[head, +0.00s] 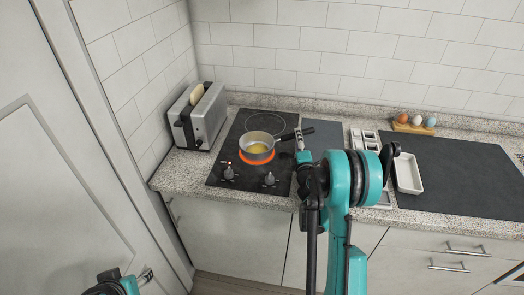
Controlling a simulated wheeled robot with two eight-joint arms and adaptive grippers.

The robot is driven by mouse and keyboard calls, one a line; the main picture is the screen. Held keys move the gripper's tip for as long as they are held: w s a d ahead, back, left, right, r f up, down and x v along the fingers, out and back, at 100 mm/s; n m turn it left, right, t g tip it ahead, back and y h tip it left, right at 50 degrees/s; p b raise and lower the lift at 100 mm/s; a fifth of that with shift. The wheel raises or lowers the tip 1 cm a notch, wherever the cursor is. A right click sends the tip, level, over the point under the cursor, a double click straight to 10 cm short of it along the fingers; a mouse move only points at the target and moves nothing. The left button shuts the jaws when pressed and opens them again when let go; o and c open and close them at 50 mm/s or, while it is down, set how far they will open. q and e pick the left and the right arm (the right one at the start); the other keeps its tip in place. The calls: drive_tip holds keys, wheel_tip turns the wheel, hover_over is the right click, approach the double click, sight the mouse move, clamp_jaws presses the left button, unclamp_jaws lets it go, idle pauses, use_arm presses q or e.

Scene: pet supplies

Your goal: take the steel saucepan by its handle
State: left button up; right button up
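The steel saucepan (257,155) stands upright on the glowing orange burner of the black cooktop, with something yellow inside. Its dark handle (288,136) points right and slightly toward the back. My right gripper (299,139) is at the handle's outer part, overlapping it in the head view. Whether its fingers are closed on the handle is too small to tell. My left gripper (148,275) is low at the left, in front of the cabinets, far from the saucepan. Its finger opening is not clear.
A toaster (200,115) with bread stands left of the cooktop (225,160). To the right are a white dish (408,174), small white containers (364,138), a wooden egg holder (414,129) and a dark mat (460,180) with free room. The tiled wall is close behind.

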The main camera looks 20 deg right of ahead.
drive_tip(key=x, duration=0.2)
drive_tip(key=b+x, duration=0.1)
drive_tip(key=shift+w+d+f, duration=0.1)
drive_tip(key=shift+w+f, duration=0.25)
drive_tip(key=shift+w+d+r, duration=0.1)
drive_tip(key=shift+w, duration=0.2)
clamp_jaws()
drive_tip(key=shift+r, duration=0.1)
